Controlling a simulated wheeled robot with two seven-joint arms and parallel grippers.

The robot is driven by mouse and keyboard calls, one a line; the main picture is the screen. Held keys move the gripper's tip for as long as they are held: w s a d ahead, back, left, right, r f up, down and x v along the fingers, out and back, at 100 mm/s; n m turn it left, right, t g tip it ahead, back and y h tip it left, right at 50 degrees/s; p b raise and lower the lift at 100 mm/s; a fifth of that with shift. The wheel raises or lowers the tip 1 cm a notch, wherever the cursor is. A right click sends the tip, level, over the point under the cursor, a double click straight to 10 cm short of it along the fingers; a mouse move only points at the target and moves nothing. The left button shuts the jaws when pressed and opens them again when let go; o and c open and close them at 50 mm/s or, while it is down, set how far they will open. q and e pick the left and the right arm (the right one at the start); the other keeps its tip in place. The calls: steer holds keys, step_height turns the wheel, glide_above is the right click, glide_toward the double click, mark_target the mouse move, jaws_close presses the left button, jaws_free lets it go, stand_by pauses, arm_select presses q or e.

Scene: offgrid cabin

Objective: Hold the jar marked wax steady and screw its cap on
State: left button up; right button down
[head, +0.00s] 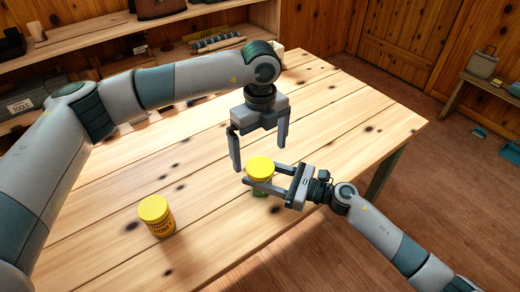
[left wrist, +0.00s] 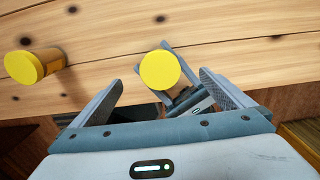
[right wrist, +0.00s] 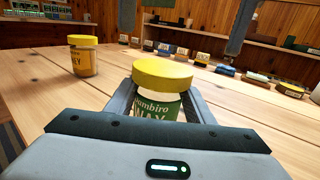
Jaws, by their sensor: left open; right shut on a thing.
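The wax jar (right wrist: 160,112) has a green label reading "WAX" and stands upright on the table. A wide yellow cap (head: 261,165) sits on its top; I cannot tell how tightly. The cap also shows in the left wrist view (left wrist: 160,70) and right wrist view (right wrist: 162,74). My right gripper (head: 262,178) is shut on the jar's body below the cap, one finger on each side. My left gripper (head: 260,157) points down, open and empty, above the cap. In the left wrist view the cap appears between its spread fingers, apart from both.
A second jar (head: 158,218) with a yellow honey label and yellow cap stands on the wooden table (head: 110,225), left of the wax jar. A shelf (head: 100,63) with tools and boxes is behind the table.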

arm_select(q)
step_height(320, 180, up, 12)
steer(key=shift+f, duration=0.15)
stand_by(0.4)
arm_select(e)
steer(key=c, duration=0.8)
jaws_free()
steer(key=shift+o, duration=0.2)
steer(key=b+v, duration=0.4)
steer(key=v, duration=1.2)
steer(key=shift+s+d+f+b, duration=0.1)
steer(key=shift+s+d+b, duration=0.1)
steer(key=shift+b, duration=0.1)
arm_select(q)
steer(key=shift+f, duration=2.35)
arm_select(e)
steer(key=shift+s+d, duration=0.15)
steer(key=shift+d, duration=0.25)
